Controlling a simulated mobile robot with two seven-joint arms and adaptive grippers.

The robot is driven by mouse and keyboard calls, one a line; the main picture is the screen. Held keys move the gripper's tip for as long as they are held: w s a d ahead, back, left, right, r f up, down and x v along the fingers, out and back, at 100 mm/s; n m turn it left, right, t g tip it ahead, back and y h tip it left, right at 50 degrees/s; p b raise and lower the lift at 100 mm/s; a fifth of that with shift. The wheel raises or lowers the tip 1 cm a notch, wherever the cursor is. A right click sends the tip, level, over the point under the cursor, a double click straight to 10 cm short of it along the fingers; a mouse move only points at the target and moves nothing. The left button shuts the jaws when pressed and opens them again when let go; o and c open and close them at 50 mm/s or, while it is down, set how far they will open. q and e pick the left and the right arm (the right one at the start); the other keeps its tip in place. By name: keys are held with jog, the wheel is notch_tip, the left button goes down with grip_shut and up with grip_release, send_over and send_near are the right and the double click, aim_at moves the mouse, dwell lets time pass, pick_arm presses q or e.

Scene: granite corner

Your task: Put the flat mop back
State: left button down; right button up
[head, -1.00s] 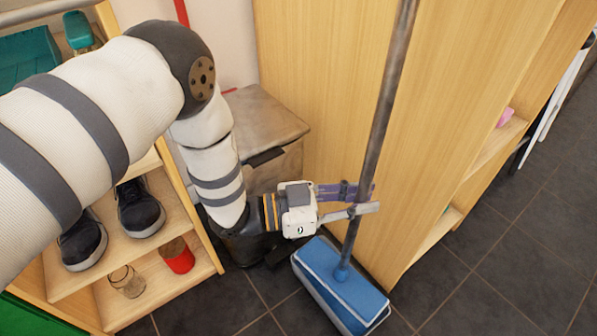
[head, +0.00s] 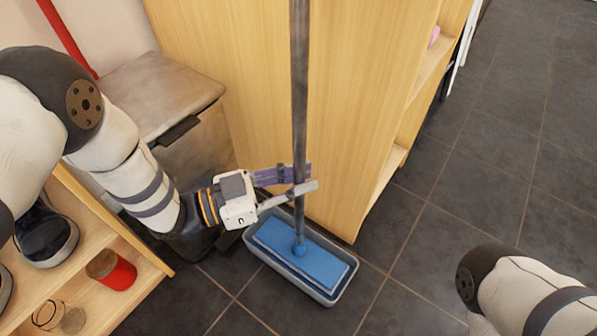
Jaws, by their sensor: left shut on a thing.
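The flat mop has a long grey handle (head: 300,95) and a blue rectangular head (head: 301,256). It stands nearly upright beside the wooden cabinet. Its head is within the outline of a grey tray-like bin (head: 343,290) on the floor; I cannot tell whether it touches the bin's bottom. My left gripper (head: 299,181) is shut on the handle, a little above the mop head. One finger passes in front of the handle and the purple one behind it. Part of my right arm shows at the lower right, but its gripper is out of the picture.
A wooden cabinet (head: 345,110) stands right behind the mop. A grey lidded bin (head: 155,95) is at the back left. A wooden shelf (head: 110,235) at the left holds dark shoes (head: 45,235), a red cup (head: 112,270) and a glass (head: 62,318). The tiled floor at right is clear.

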pick_arm(q)
jog(key=shift+r, duration=0.1)
jog(key=shift+f, duration=0.6)
jog(key=c, duration=1.4)
grip_release()
